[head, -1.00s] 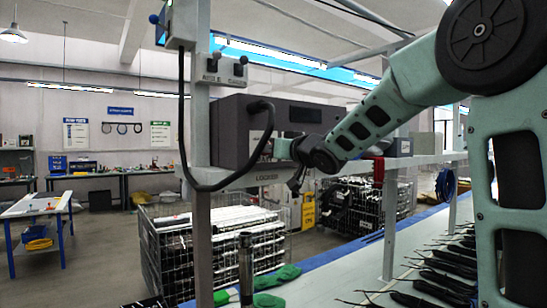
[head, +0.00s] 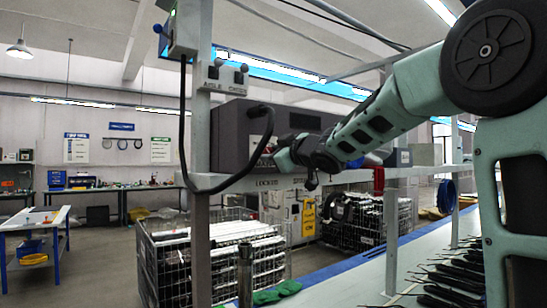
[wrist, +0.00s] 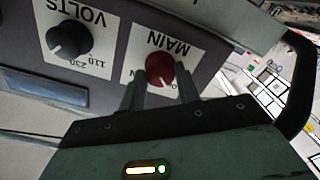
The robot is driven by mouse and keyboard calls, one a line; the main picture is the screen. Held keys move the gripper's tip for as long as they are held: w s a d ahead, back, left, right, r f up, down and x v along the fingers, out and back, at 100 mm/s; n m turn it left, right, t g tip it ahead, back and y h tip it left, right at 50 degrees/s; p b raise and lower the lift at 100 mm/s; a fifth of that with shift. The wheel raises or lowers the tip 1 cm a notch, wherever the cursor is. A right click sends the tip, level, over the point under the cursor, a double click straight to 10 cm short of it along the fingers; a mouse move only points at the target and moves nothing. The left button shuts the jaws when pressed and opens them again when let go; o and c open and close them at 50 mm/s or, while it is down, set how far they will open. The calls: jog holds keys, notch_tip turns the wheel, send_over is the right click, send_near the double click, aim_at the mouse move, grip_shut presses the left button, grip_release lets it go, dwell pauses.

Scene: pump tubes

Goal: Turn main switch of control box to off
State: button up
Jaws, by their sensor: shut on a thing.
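The control box (head: 232,125) is a dark grey case on a shelf in the head view. In the wrist view its panel (wrist: 110,62) shows upside down. The main switch (wrist: 159,69) is a round red knob on a white plate lettered MAIN. My gripper (wrist: 161,86) has one finger on each side of this knob and is shut on it. The knob's lower part is partly hidden between the fingers, and I cannot read its exact setting. In the head view my gripper's tips are hidden at the box.
A black VOLTS knob (wrist: 68,40) sits beside the main switch. A thick black cable (head: 266,135) loops at the box's near side. A post (head: 200,120) with small switches stands left of the box. Wire baskets (head: 215,255) stand below.

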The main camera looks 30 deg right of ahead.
dwell(0.5)
jog(key=o, duration=1)
jog(key=shift+s, duration=0.1)
jog(key=s+p, duration=0.4)
jog(key=s, duration=0.1)
jog(key=s+p, duration=0.4)
jog(key=s, duration=0.2)
jog(key=s+p, duration=0.4)
jog(key=s, duration=0.2)
jog(key=shift+s+d, duration=0.15)
jog(key=shift+d, duration=0.15)
